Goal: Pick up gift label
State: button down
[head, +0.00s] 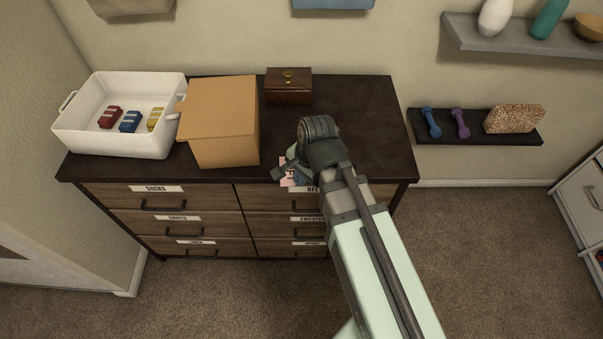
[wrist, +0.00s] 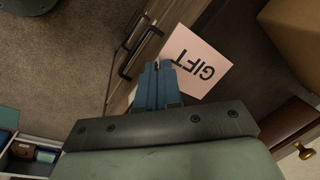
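The gift label is a flat pink card with dark "GIFT" lettering. In the wrist view the label (wrist: 205,52) spans the dresser's front top edge, its near corner at my fingertips. In the head view only a bit of the label (head: 287,181) shows beside my gripper (head: 291,176), the rest hidden behind my gripper. In the wrist view the blue fingers of my gripper (wrist: 158,66) are together, with the label's edge between or against their tips. It looks shut on the label. I cannot tell whether the label still touches the dresser top.
The dark dresser top (head: 360,115) has free room at right. A cardboard box (head: 222,115) and a white bin (head: 90,135) with small colored items stand at left. A small wooden box (head: 289,87) is at the back. Drawer handles project from the front below.

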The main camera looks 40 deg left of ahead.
jog(key=c, duration=1.2)
grip_release()
jog(key=shift+c, duration=0.2)
jog(key=v, duration=1.3)
jog(key=shift+r, duration=0.4)
